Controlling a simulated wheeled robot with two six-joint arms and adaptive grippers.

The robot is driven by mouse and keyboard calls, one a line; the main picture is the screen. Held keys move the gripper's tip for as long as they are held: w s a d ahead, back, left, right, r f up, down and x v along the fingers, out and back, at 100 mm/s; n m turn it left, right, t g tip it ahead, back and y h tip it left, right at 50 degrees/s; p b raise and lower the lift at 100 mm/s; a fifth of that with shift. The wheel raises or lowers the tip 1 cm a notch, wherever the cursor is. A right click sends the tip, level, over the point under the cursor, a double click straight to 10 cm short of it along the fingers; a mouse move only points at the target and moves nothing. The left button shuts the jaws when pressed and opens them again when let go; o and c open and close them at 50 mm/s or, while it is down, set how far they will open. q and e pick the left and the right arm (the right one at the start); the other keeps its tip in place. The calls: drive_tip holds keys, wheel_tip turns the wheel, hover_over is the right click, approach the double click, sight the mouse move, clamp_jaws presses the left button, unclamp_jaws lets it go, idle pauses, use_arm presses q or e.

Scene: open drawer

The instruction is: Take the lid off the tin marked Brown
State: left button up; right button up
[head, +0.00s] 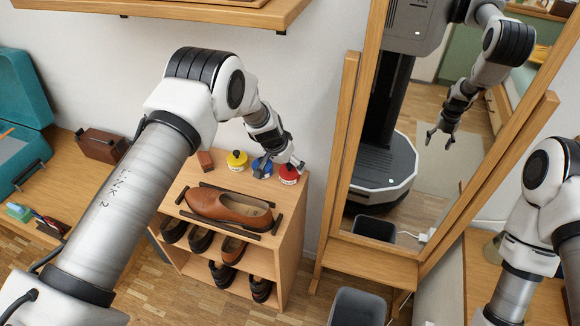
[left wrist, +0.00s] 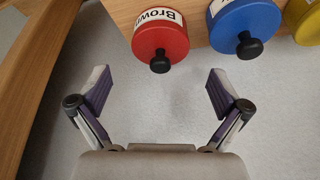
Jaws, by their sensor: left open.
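The red tin (head: 289,174) stands at the right end of a row of tins on top of the shoe rack. In the left wrist view the red tin (left wrist: 160,38) has a white label reading "Brown" and a red lid with a black knob (left wrist: 160,62). The lid is on. My left gripper (head: 285,157) is over the right end of the row, close to the red tin. In the left wrist view the gripper (left wrist: 158,86) is open with nothing between its fingers, and the knob lies just beyond the fingertips. My right gripper is out of view.
A blue tin (head: 262,168) stands beside the red one, and a yellow tin (head: 237,161) is farther left. A brown shoe (head: 215,207) lies in front on the rack top (head: 193,177). A tall wood-framed mirror (head: 347,150) stands to the right, showing my reflection.

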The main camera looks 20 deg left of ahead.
sight(288, 165)
use_arm(q)
drive_tip(key=x, duration=0.3)
drive_tip(key=shift+w+f, duration=0.1)
drive_tip(key=shift+c, duration=1.3)
drive_tip(key=c, duration=0.8)
drive_tip(key=shift+s, duration=0.3)
drive_tip(key=c, duration=0.6)
